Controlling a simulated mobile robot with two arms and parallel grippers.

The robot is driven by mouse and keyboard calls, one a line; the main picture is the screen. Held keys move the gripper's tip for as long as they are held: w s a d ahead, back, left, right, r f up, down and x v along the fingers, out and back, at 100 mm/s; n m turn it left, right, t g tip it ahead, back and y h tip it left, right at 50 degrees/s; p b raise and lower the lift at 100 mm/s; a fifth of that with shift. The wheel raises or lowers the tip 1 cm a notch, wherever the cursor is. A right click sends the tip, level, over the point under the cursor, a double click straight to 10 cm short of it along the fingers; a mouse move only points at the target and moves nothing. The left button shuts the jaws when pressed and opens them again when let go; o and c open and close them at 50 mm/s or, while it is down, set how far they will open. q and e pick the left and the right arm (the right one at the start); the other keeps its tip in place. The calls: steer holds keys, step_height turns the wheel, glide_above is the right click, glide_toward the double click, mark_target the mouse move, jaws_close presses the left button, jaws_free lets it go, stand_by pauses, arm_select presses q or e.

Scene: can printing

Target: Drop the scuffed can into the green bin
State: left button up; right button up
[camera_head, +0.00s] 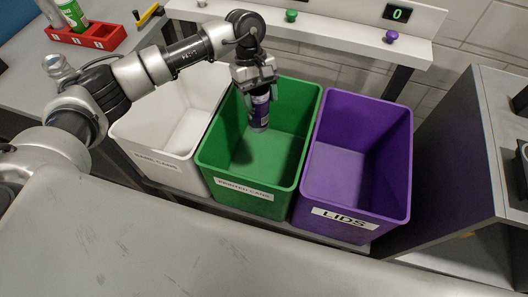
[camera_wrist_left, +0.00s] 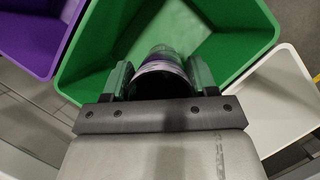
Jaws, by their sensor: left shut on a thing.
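My left gripper (camera_head: 256,88) is shut on a dark can with purple and white on it (camera_head: 259,112). It holds the can upright over the open green bin (camera_head: 257,200), with the can's lower part inside the bin's outline. The bin has a label reading printed cans. In the left wrist view the can (camera_wrist_left: 163,60) sits between the two fingers of my gripper (camera_wrist_left: 162,78), with the green bin (camera_wrist_left: 100,45) below. I cannot make out scuffs on the can. My right gripper is not in view.
A white bin (camera_head: 150,150) stands left of the green bin, and a purple bin labelled LIDS (camera_head: 340,220) stands right of it. A shelf with green and purple knobs (camera_head: 330,35) runs behind. A red rack (camera_head: 90,38) holds a green can at the far left.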

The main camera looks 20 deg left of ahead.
arm_select(q)
step_height(320, 180, down, 4)
steer(key=shift+a+f+b, duration=0.1)
steer(key=shift+f+b, duration=0.05)
steer(key=shift+b, duration=0.3)
steer(key=shift+f, duration=0.35)
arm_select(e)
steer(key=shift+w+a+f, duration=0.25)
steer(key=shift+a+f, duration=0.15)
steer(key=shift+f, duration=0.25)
arm_select(q)
steer(key=o, duration=1.2)
steer(key=b+v, duration=0.2)
steer(key=v, duration=0.9)
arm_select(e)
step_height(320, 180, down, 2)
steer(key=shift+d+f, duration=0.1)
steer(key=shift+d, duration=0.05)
arm_select(q)
steer(key=shift+f, duration=0.1)
